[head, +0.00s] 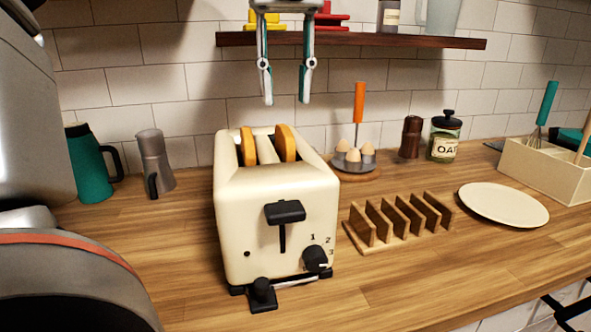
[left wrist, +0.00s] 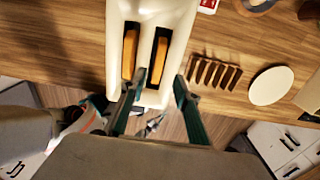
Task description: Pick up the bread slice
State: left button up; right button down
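The cream toaster (head: 279,201) stands on the wooden counter with a bread slice in each slot. The left bread slice (head: 248,147) and right bread slice (head: 286,143) stick up a little above its top. Both also show from above in the left wrist view, the left slice (left wrist: 130,54) and the right slice (left wrist: 160,62). My left gripper (head: 286,98) points down above the toaster, open and empty. In the left wrist view its fingertips (left wrist: 159,77) appear on either side of the right slice's line, apart from it. My right gripper is not in view.
A wall shelf (head: 350,41) runs behind my gripper. A wooden toast rack (head: 399,222) and a white plate (head: 503,204) lie right of the toaster. A moka pot (head: 154,162) and green jug (head: 91,165) stand left.

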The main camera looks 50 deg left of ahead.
aim_at(284, 126)
pick_arm(q)
jog(key=f+b, duration=0.2)
jog(key=f, duration=0.5)
jog(key=shift+a+f, duration=0.15)
jog(key=shift+a, duration=0.05)
jog(key=shift+s, duration=0.1)
grip_shut()
